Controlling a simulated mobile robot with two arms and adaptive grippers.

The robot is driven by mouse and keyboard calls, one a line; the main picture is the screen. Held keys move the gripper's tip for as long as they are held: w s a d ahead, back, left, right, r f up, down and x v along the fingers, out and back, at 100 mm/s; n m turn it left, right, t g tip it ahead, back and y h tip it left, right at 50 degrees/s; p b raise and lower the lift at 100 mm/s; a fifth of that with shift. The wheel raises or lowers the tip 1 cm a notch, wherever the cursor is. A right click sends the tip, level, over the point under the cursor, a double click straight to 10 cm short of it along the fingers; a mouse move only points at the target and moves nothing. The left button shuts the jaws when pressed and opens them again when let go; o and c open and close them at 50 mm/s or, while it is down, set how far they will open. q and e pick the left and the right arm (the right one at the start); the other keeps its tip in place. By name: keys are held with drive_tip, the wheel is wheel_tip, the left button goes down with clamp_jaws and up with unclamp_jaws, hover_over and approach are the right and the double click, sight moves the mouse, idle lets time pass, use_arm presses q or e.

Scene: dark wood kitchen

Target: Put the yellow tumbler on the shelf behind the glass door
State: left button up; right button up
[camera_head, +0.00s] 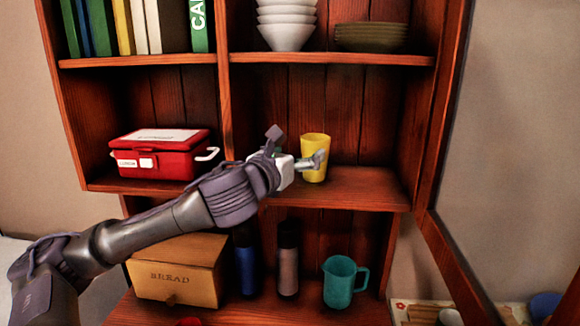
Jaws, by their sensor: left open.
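The yellow tumbler (316,158) stands upright on the middle shelf (365,190) of the dark wood cabinet, in the right-hand compartment. My left gripper (318,160) is at the tumbler, with a finger overlapping its lower left side in the picture. The gripper is open; whether it touches the tumbler I cannot tell. The glass door (450,245) stands swung open at the right, its wooden frame running down to the lower right. My right gripper is not in view.
A red box (165,158) stands left on the same shelf. White bowls (287,25) and dark plates (371,38) are above. Below are a bread box (178,270), two bottles (288,258) and a teal mug (340,282). The shelf right of the tumbler is clear.

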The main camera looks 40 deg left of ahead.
use_arm(q)
drive_tip(key=shift+s+d+b, duration=0.2)
drive_tip(key=shift+s+b, duration=0.05)
drive_tip(key=shift+s, duration=0.6)
drive_tip(key=shift+s+d+b, duration=0.15)
drive_tip(key=shift+s+b, duration=0.1)
drive_tip(key=shift+s, duration=0.6)
